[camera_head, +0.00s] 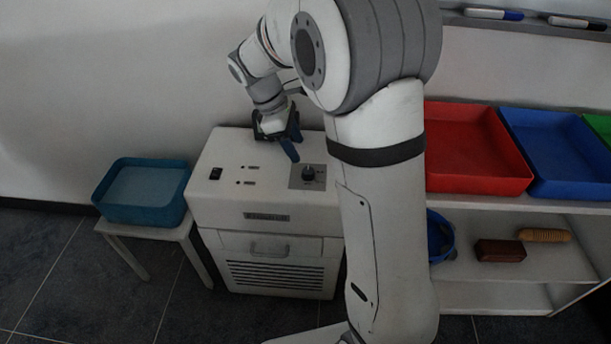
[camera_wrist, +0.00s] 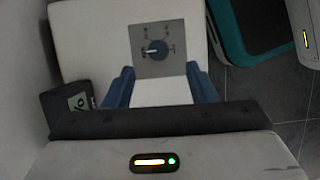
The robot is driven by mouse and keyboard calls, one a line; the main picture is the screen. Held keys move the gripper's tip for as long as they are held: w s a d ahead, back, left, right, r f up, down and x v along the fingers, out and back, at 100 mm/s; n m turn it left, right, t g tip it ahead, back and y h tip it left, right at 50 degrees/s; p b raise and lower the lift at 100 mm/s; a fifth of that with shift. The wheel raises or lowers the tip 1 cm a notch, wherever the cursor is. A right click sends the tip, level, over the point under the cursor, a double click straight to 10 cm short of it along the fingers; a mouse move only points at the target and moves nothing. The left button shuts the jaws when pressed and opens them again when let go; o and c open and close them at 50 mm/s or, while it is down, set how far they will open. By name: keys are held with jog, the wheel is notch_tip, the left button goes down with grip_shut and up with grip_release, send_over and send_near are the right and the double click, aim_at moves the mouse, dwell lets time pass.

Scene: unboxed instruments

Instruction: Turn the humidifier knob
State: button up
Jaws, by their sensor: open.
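The humidifier (camera_head: 220,190) is a white box on the floor by the wall, with a black knob (camera_head: 308,172) on a grey plate on its top. In the wrist view the knob (camera_wrist: 156,49) has a light pointer mark and sits on the grey plate (camera_wrist: 150,68) with markings around it. My gripper (camera_head: 292,150) is above the rear of the humidifier's top, just behind and left of the knob. In the wrist view its two blue fingers (camera_wrist: 158,80) are apart with nothing between them. The knob lies beyond the fingertips, roughly centred between them, and I see no contact.
A blue bin (camera_head: 140,213) stands on a small white table left of the humidifier. Red (camera_head: 470,185) and blue trays (camera_head: 560,190) sit on a shelf at right, with a blue basket, a brown block and a ridged yellowish object below. The humidifier's front has a handle and vents.

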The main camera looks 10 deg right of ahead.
aim_at(309, 171)
jog(key=shift+w+f+b, duration=0.2)
jog(key=shift+f+b, duration=0.1)
jog(key=shift+f, duration=0.65)
jog(key=b+x, duration=0.2)
jog(key=x, duration=0.4)
jog(key=shift+s+d+f, duration=0.1)
jog(key=shift+d+f, duration=0.15)
jog(key=shift+c, duration=0.2)
jog(key=c, duration=0.9)
jog(key=shift+d, duration=0.15)
